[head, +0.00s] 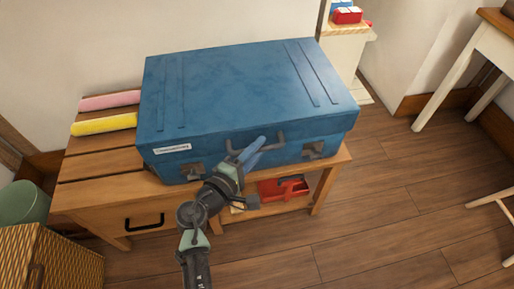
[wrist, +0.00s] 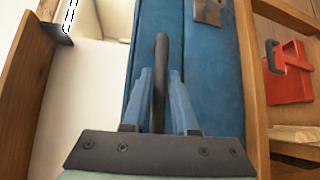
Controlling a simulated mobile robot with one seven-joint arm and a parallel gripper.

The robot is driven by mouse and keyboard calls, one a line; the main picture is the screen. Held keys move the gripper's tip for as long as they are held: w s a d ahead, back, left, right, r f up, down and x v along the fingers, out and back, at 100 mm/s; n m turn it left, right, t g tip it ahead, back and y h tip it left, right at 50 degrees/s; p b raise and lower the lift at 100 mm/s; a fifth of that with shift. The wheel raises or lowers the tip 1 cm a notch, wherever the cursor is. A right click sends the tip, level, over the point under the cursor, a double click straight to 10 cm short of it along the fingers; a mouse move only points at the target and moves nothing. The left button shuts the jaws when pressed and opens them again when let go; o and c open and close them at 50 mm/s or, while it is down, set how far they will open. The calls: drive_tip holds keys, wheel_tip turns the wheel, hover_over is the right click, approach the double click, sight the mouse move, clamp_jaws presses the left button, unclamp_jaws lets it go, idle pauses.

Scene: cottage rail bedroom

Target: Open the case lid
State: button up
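The large blue case (head: 230,85) lies with its lid down on a wooden bench, with a dark handle (head: 278,138) on its front between two metal latches (head: 313,149). My gripper (head: 256,148) reaches the handle from the front. In the wrist view its two blue fingers (wrist: 161,85) lie one on each side of the dark handle bar (wrist: 161,50), with little or no gap visible, so it looks shut on the handle. One latch (wrist: 208,10) shows at the top of the wrist view.
The bench (head: 100,166) carries a pink roll (head: 110,100) and a yellow roll (head: 104,124) left of the case. A red toolbox-like item (head: 284,188) sits on its lower shelf. A wall stands behind.

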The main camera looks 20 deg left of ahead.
clamp_jaws()
idle(1.1)
